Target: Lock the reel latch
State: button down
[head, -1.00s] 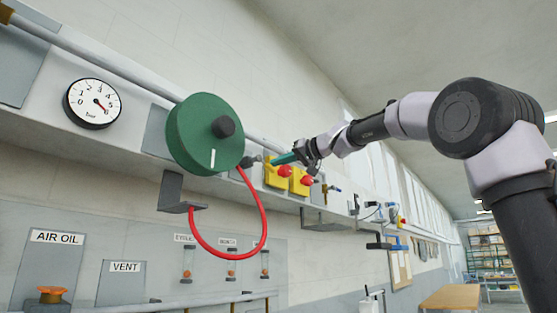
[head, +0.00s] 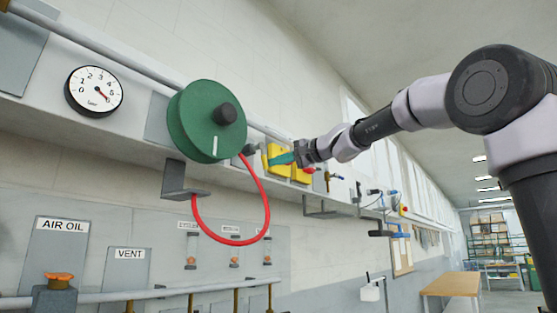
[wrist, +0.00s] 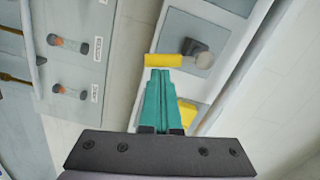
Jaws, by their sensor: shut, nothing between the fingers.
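The green reel (head: 195,125) hangs on the wall rail, with a black hub and a white mark on its face. Just right of it is a small dark block (head: 250,149) with a yellow bar (head: 264,156), which looks like the latch. In the wrist view the yellow bar (wrist: 163,60) lies across the view, joined to the dark block (wrist: 192,47) with a round grey end. My gripper (head: 271,160) has teal fingers, shut and empty. In the wrist view its tips (wrist: 160,71) are just short of the bar; I cannot tell whether they touch.
A red hose (head: 266,205) loops below the reel to a grey bracket (head: 178,184). Yellow boxes (head: 280,152) sit on the rail behind my gripper, one with a red button partly hidden. A gauge (head: 94,91) is at left.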

jog(key=shift+s+a+f+m, duration=0.3)
jog(key=shift+s+a+m, duration=0.2)
jog(key=shift+m, duration=0.3)
jog(key=shift+s, duration=0.1)
